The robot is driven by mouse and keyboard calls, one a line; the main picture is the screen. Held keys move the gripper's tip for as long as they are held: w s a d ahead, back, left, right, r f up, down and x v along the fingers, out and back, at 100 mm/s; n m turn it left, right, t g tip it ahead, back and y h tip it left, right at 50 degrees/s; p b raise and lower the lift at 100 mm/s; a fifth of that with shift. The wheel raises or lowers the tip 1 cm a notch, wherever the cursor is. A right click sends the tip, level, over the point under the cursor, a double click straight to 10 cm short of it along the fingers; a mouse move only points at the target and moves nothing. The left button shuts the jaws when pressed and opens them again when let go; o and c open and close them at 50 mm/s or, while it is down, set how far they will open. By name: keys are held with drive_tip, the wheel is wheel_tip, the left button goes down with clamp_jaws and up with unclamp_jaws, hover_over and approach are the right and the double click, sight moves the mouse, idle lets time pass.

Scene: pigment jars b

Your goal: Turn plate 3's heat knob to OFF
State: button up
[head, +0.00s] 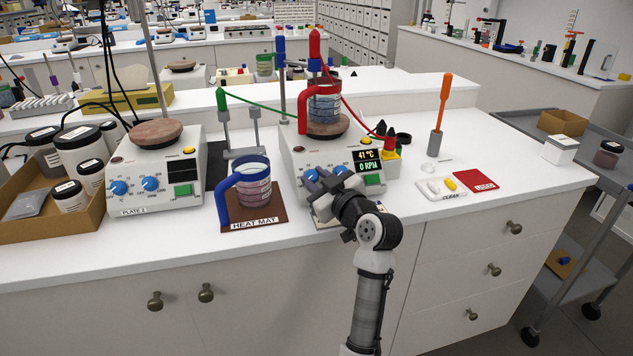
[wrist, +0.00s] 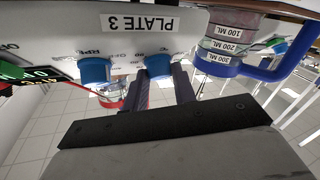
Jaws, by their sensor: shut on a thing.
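Plate 3 (head: 291,150) is a white hotplate in the middle of the bench, with its name label (wrist: 140,23) upside down in the wrist view. Its display (head: 367,161) reads 41 °C and 0 RPM. The blue heat knob (wrist: 158,66) is the left of its two knobs in the head view (head: 309,176). My gripper (wrist: 163,84) has one finger on each side of this knob and is shut on it; it also shows in the head view (head: 316,186). The knob's pointer is not readable. The blue RPM knob (wrist: 95,71) is beside it, untouched.
A red-handled beaker (head: 325,103) stands on plate 3's top. A blue-handled jug (head: 252,184) stands on the heat mat (head: 257,224), close left of my gripper. A white tray (head: 441,188) and red mat (head: 474,180) lie right.

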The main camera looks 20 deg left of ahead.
drive_tip(key=o, duration=1)
drive_tip(key=b+v, duration=0.3)
drive_tip(key=v, duration=1.1)
